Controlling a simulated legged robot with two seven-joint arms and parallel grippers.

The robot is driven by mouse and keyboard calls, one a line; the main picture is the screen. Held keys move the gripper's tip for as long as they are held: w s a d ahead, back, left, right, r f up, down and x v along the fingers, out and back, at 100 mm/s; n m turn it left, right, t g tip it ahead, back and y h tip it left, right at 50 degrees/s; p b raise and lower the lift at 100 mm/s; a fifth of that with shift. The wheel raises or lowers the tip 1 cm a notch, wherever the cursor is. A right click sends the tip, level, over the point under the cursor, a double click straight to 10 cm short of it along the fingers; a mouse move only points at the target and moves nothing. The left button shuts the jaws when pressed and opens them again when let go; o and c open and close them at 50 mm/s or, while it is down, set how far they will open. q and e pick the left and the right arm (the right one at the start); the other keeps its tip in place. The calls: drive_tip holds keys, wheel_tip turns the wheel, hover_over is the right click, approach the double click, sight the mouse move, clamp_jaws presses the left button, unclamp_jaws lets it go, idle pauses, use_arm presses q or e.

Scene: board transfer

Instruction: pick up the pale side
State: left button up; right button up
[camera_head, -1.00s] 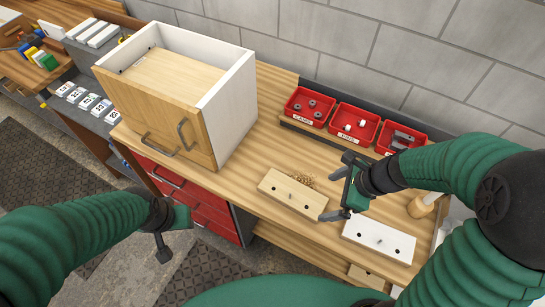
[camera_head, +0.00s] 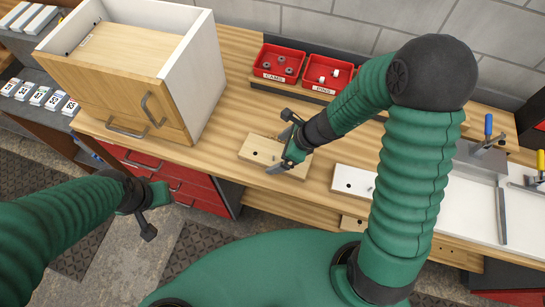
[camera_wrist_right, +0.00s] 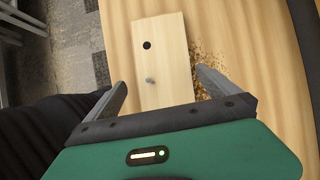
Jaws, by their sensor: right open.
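In the right wrist view the pale board (camera_wrist_right: 160,40) shows one dark hole and a small grey peg or pin. My right gripper (camera_head: 281,142) is open over the board's right part. In the wrist view its fingers (camera_wrist_right: 161,82) stand on either side of the board, with nothing held; whether they touch it I cannot tell. My left gripper (camera_head: 148,208) hangs in front of the bench, away from the board; its jaw opening is unclear.
A white board (camera_head: 350,180) lies right of the pale one, partly behind my right arm. A cabinet with a wooden front (camera_head: 110,85) stands at left. Red bins (camera_head: 278,62) line the back. Wood shavings (camera_wrist_right: 205,60) lie beside the pale board.

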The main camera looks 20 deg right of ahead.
sight(276, 156)
drive_tip(key=shift+x, duration=0.95)
drive_tip(key=shift+d+f+b, duration=0.25)
drive_tip(key=shift+f+b, duration=0.05)
drive_tip(key=shift+w+d, duration=0.15)
drive_tip(key=shift+d, duration=0.35)
drive_tip(key=shift+a, duration=0.25)
drive_tip(key=shift+a+f, duration=0.15)
drive_tip(key=shift+a, duration=0.2)
drive_tip(key=shift+c, duration=0.3)
drive_tip(key=shift+d, duration=0.4)
drive_tip(key=c, duration=1.4)
use_arm(q)
drive_tip(key=shift+d+f, duration=0.55)
use_arm(e)
drive_tip(key=shift+a, duration=0.15)
drive_tip(key=shift+c, duration=1.2)
